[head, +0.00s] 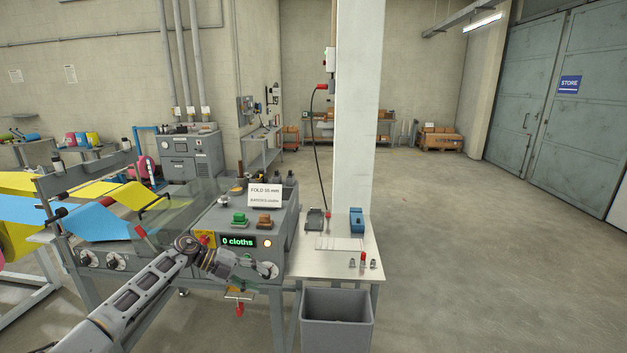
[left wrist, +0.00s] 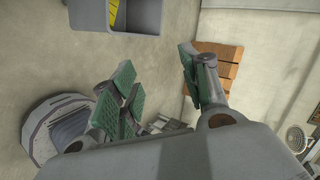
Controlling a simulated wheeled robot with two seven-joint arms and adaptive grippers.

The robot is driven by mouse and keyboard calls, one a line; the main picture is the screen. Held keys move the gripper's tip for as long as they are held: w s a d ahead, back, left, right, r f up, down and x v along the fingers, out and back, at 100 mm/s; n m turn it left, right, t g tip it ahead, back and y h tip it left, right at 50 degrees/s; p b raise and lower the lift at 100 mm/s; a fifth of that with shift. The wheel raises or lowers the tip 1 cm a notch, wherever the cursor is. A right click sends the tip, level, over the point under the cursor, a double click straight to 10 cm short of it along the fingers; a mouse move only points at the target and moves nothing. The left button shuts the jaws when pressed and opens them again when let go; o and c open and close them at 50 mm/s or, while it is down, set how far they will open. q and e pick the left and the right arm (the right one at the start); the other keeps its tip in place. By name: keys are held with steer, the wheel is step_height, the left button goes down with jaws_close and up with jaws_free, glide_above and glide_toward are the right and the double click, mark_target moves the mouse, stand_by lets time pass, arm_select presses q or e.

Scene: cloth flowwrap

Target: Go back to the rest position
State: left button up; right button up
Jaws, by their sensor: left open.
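My left arm (head: 140,293) comes in from the lower left and bends in front of the fold machine (head: 262,219). My left gripper shows in the left wrist view (left wrist: 158,76) with its green-padded fingers spread wide apart. Nothing is between them, and bare concrete floor lies beyond. In the head view the gripper end is small in front of the machine's lower front, and its fingers are hard to make out. The machine's display (head: 238,240) reads "0 cloths". My right gripper is not in view.
A light side table (head: 342,262) holds a blue box (head: 357,222) and small tools. A grey bin (head: 336,318) stands below its front. Yellow and blue cloth webs (head: 92,216) run into the machine at the left. The floor (head: 480,240) at the right is clear.

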arm_select(q)
step_height(320, 180, down, 21)
steer(key=n+t, duration=0.9)
steer(key=n, duration=0.2)
steer(key=s+a+f+n+y, duration=0.4)
steer(key=s+f, duration=0.3)
steer(key=f, duration=0.5)
steer(key=s+a+f+n+y, duration=0.25)
steer(key=s+f+n, duration=0.4)
steer(key=f, duration=0.45)
steer(key=s+a+f+n+g+y+b, duration=0.1)
steer(key=s+a+f+n+g+y, duration=0.1)
steer(key=s+f, duration=0.8)
steer(key=s+a+f+n+g+y, duration=0.15)
steer(key=s+f, duration=0.45)
steer(key=s, duration=0.8)
steer(key=s+f+n+g+y, duration=0.1)
steer(key=s+f+n+g, duration=0.1)
steer(key=s, duration=1.1)
steer(key=s+d+f+n+g, duration=0.1)
steer(key=s+f+g, duration=0.3)
steer(key=s, duration=0.9)
steer(key=shift+s+d+f+n+y, duration=0.3)
steer(key=shift+f+n+y, duration=0.1)
steer(key=shift+f, duration=0.1)
